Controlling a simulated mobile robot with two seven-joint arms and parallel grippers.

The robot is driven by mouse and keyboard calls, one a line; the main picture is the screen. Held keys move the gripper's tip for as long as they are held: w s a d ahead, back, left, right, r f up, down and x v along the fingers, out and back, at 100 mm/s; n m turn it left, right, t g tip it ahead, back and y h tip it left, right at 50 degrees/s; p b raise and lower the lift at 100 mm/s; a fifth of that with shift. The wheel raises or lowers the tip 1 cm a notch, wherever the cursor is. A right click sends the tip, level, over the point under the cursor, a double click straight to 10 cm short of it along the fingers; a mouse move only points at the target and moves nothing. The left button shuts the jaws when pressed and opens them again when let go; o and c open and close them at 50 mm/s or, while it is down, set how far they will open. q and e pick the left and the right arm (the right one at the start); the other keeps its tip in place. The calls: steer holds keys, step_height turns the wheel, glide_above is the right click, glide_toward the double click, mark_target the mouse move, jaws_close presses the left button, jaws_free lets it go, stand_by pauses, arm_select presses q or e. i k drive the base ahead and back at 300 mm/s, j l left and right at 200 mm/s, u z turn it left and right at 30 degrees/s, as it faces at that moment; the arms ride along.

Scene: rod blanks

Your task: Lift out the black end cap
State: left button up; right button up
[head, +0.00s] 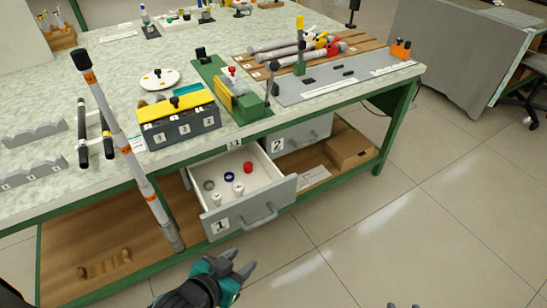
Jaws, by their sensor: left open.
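The open drawer (277,213) marked 1 hangs out under the bench front. In it lie a dark grey ring-like piece (209,185), a blue piece (229,176), a red cap (248,167) and two white pieces (238,190). The dark grey piece is at the drawer's left; I cannot tell if it is the black end cap. A black end (77,57) also tops the tall white rod standing at the left. My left gripper (241,271) is open and empty, below and in front of the drawer. Only tips of my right gripper (403,305) show at the bottom edge.
The tall rod (128,147) stands close to the drawer's left side. Drawer 2 (295,134) is beside it. On the bench stand a yellow-topped grey block (180,127) and a green fixture (238,98). The floor (370,240) right of the drawer is clear.

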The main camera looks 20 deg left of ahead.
mark_target(80, 57)
steer(key=j+u, duration=0.1)
steer(key=u, duration=1.55)
